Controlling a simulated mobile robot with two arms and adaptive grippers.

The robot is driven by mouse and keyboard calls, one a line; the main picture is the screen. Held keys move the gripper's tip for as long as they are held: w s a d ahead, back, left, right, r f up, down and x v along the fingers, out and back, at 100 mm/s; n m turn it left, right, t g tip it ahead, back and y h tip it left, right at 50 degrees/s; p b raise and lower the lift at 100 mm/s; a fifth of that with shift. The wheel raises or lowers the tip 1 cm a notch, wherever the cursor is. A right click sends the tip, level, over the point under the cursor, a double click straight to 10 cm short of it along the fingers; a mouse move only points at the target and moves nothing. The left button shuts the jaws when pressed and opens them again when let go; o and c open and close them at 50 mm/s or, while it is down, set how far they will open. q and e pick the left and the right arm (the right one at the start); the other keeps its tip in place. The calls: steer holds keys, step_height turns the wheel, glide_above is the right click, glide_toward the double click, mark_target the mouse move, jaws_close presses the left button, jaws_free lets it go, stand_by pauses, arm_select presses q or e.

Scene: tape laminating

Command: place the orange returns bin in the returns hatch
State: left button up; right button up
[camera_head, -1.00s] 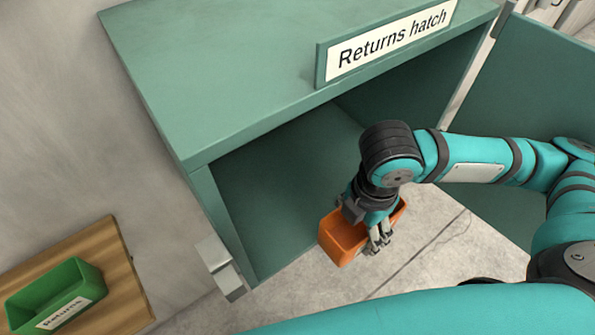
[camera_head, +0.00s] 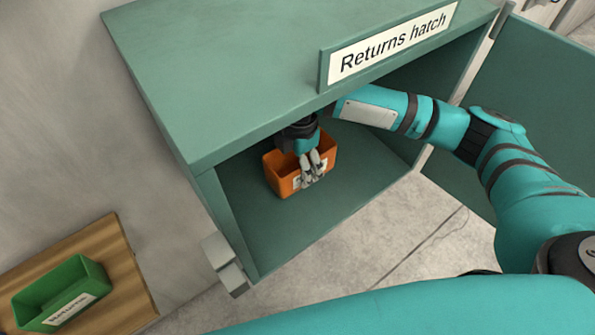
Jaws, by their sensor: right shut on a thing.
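The orange returns bin (camera_head: 284,186) is inside the open returns hatch (camera_head: 220,115), a green cabinet with a "Returns hatch" sign (camera_head: 392,46) on its top front edge. My right gripper (camera_head: 312,172) is shut on the bin's near wall, its fingers partly covering a white label. My right arm reaches in through the open front, under the top panel. The bin looks upright, over the hatch floor (camera_head: 290,220); I cannot tell whether it touches the floor. My left gripper is not in view.
The hatch door (camera_head: 520,110) stands open at the right. A green bin (camera_head: 62,290) labelled "Returns" sits on a wooden surface (camera_head: 118,290) at the lower left. A grey block-like fitting (camera_head: 223,262) is on the hatch's left front edge. Free floor space shows inside the hatch around the bin.

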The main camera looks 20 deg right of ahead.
step_height(320, 180, down, 4)
steer(key=shift+s+f+p, duration=0.1)
steer(key=shift+f+p, duration=0.05)
steer(key=shift+p, duration=0.4)
steer(key=shift+w+f+p, duration=0.2)
steer(key=shift+p, duration=0.1)
steer(key=shift+f, duration=0.25)
steer(key=o, duration=1.3)
steer(key=shift+r+b, duration=0.7)
steer(key=shift+r, duration=3.1)
